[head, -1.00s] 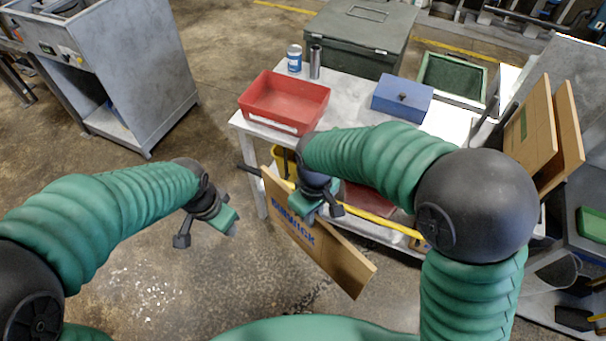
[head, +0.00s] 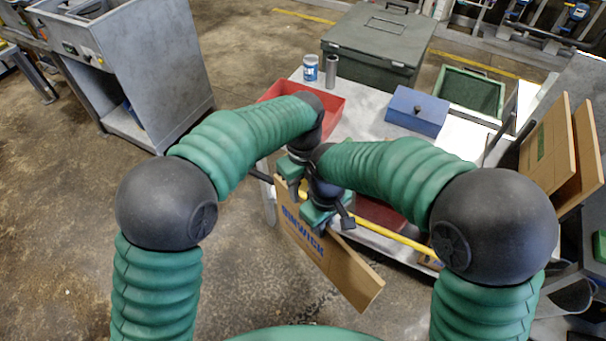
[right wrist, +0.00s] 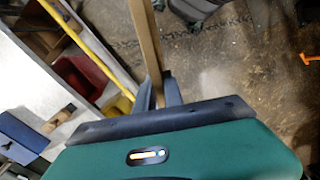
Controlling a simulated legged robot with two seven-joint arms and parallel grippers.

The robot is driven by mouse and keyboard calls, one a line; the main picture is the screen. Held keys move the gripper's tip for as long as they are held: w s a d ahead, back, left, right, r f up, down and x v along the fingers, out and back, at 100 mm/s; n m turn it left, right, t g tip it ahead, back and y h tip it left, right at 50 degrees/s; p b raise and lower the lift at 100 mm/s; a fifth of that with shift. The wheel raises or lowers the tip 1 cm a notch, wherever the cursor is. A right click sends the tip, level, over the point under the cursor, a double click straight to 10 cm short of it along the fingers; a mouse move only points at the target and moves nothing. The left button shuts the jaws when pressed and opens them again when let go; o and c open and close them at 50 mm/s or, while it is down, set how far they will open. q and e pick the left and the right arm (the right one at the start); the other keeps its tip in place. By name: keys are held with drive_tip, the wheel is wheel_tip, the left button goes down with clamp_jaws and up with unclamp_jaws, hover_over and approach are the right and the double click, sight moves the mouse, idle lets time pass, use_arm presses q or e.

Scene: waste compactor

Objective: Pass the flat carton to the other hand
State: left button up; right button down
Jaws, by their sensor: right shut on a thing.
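The flat carton (head: 335,262) is a thin brown board with blue lettering, held upright and tilted in front of the cart. My right gripper (head: 322,222) is shut on its upper edge. In the right wrist view the carton (right wrist: 147,45) shows edge-on between the two fingers of my right gripper (right wrist: 158,93). My left gripper (head: 292,188) is at the carton's upper left end, close beside my right gripper. Its fingertips are small and partly hidden, so I cannot tell whether they touch or grip the carton.
Behind the carton stands the cart (head: 357,98) with a red bin (head: 335,108), a blue box (head: 417,110), and a blue-and-white can (head: 310,68). A yellow bar (head: 395,238) runs along its near side. Brown boards (head: 560,150) lean at right. The floor at left is open.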

use_arm(q)
wheel_tip(320, 180, down, 6)
drive_tip(key=shift+d+r, duration=0.15)
use_arm(e)
drive_tip(key=shift+d, duration=0.15)
use_arm(q)
clamp_jaws()
use_arm(e)
drive_tip(key=c, duration=1.3)
unclamp_jaws()
